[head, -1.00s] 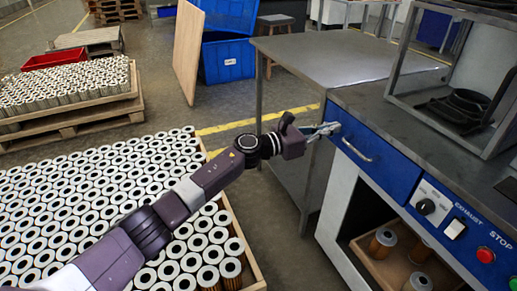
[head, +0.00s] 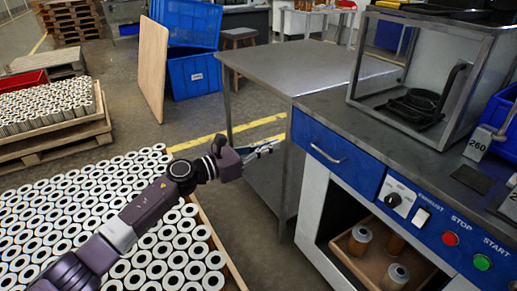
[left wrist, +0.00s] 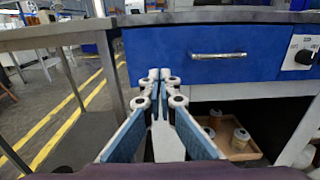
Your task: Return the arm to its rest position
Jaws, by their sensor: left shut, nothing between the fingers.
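My left gripper (head: 262,149) is in the head view, its arm stretched out from the lower left over the pallet of cartridges. Its fingers are shut and empty. It hangs in the air to the left of the blue drawer (head: 337,151), apart from it. In the left wrist view the shut fingers (left wrist: 160,76) show in the middle, with the drawer and its metal handle (left wrist: 217,56) beyond them to the right. The drawer looks closed. My right gripper is not in view.
A pallet of cartridges (head: 150,250) lies below my arm. A steel table (head: 290,65) adjoins the blue-fronted bench. Under the bench, a tray (head: 350,262) holds several cartridges. A blue bin (head: 194,75) and a leaning board (head: 153,65) stand behind. Open floor lies between pallet and table.

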